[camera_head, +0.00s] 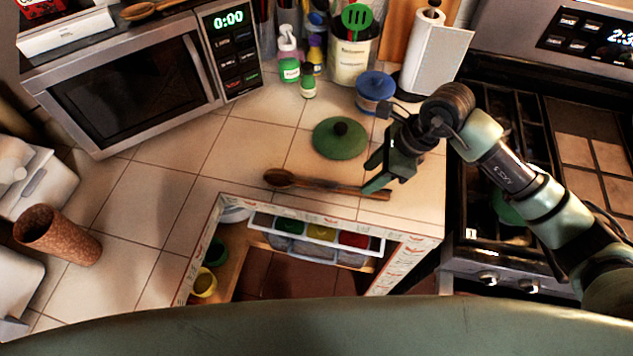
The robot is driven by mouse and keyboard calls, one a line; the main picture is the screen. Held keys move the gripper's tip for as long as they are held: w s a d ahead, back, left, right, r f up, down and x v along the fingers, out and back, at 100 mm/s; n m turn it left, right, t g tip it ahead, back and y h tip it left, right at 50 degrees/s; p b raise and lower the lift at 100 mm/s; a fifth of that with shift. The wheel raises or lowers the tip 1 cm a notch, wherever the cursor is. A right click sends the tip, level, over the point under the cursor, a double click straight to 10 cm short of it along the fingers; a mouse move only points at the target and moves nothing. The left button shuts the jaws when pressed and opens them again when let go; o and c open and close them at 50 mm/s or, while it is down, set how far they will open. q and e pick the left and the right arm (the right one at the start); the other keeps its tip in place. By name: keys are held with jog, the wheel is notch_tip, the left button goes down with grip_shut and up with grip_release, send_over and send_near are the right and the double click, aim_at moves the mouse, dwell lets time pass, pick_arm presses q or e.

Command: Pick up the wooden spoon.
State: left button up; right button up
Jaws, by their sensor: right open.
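A wooden spoon (325,185) lies flat on the tiled counter near its front edge. Its bowl points left and its handle runs right. My right gripper (370,178) is open, with its fingers pointing down and left over the right part of the handle. One finger covers a bit of the handle; I cannot tell whether it touches. Another wooden spoon (150,9) lies on top of the microwave at the back left. My left gripper is not in view.
A green lid (339,139) lies just behind the spoon. The microwave (130,85) is at left, the stove (510,120) at right.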

aim_at(358, 188)
jog(key=p+x, duration=0.2)
jog(key=x, duration=0.2)
jog(key=shift+a+f+p, duration=0.1)
jog(key=shift+f+p, duration=0.2)
jog(key=shift+p, duration=0.05)
jog(key=shift+a+f, duration=0.15)
jog(key=shift+f, duration=0.5)
grip_shut()
